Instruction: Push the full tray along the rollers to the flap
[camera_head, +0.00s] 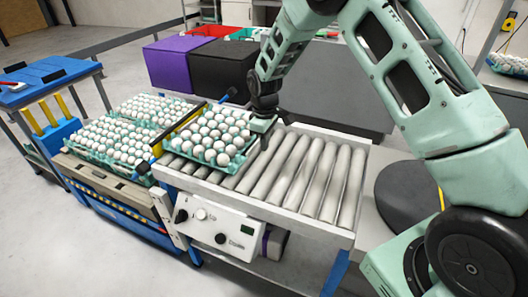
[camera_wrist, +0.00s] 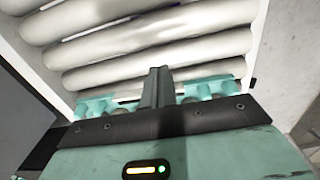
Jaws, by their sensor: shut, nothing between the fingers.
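A teal tray full of pale eggs (camera_head: 231,163) sits on the left end of the roller conveyor (camera_head: 290,172). My gripper (camera_head: 265,142) is at the tray's right side, pointing down with its fingers shut and empty. In the wrist view the shut fingers (camera_wrist: 158,86) stand close to the tray's teal edge (camera_wrist: 208,86), with bare rollers (camera_wrist: 150,45) beyond. I cannot tell whether the fingers touch the tray. A yellow-and-black striped bar (camera_head: 157,149), perhaps the flap, runs along the conveyor's left end, just left of the tray.
Left of the bar, more egg trays (camera_head: 103,140) lie on a blue-framed cart. Purple (camera_head: 170,65) and black (camera_head: 222,70) boxes stand behind the conveyor. A white control box (camera_head: 215,222) hangs at its front. The rollers right of my gripper are clear.

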